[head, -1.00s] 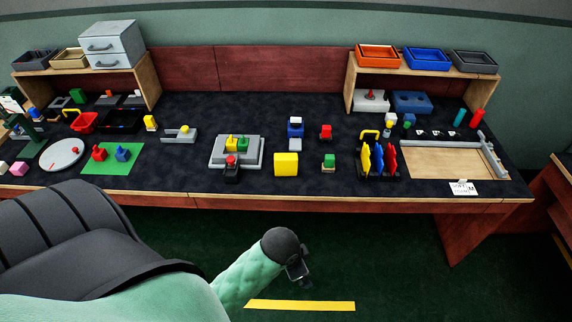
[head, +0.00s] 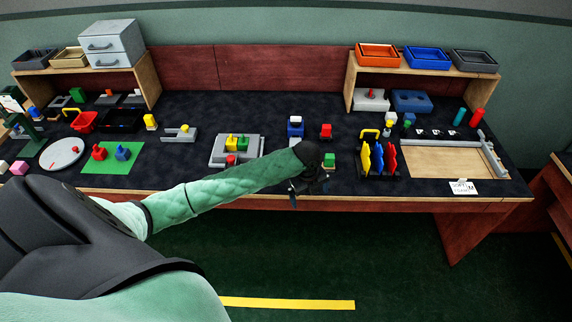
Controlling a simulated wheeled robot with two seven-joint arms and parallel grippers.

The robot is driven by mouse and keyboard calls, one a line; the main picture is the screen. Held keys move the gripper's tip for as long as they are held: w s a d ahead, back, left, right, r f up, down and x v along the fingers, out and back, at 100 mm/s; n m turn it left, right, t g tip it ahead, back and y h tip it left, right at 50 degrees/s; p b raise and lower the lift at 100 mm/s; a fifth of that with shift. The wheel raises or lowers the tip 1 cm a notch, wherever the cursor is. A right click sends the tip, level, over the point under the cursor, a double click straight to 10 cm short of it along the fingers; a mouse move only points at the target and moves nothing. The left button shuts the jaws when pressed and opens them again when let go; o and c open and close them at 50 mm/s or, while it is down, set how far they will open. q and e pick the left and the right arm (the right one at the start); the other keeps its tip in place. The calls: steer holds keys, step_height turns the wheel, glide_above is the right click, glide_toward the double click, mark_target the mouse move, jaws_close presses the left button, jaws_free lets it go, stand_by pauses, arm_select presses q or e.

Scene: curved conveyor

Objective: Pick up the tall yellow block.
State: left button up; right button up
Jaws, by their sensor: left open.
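The large yellow block seen earlier at the table's front edge is hidden now behind my left forearm and wrist. A smaller upright yellow block (head: 150,121) stands at the left, apart from my arm. My left gripper (head: 296,190) is over the front edge of the table, around where the large yellow block showed. It points down and is open; its fingers are small and dark, and I see nothing between them. I cannot tell how far it is from the hidden block. My right gripper is out of view.
A green block (head: 329,160) stands just right of my left wrist. A grey tray (head: 219,157) with yellow and green blocks is behind my forearm. A red block (head: 326,131) and a blue block (head: 295,130) stand behind. A rack of coloured discs (head: 366,160) is at right.

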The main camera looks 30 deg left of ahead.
arm_select(q)
steer(key=w+a+r+m, duration=0.1)
steer(key=w+a+r, duration=0.1)
steer(key=a, duration=0.3)
steer(key=w+a+r+m, duration=0.2)
steer(key=w+a+r, duration=0.1)
steer(key=w+a, duration=0.1)
steer(key=w+a+r+m+g+y, duration=0.1)
steer(key=w+a+r+m, duration=0.1)
steer(key=a, duration=0.4)
steer(key=shift+w+r, duration=0.15)
steer(key=shift+w, duration=0.45)
steer(key=shift+a, duration=0.15)
steer(key=shift+f+p, duration=0.7)
steer(key=shift+f, duration=0.65)
step_height(320, 180, down, 4)
steer(key=p, duration=0.2)
steer(key=shift+w+a+r+p, duration=0.1)
steer(key=shift+a+p, duration=0.05)
steer(key=shift+p, duration=0.2)
steer(key=shift+f, duration=0.6)
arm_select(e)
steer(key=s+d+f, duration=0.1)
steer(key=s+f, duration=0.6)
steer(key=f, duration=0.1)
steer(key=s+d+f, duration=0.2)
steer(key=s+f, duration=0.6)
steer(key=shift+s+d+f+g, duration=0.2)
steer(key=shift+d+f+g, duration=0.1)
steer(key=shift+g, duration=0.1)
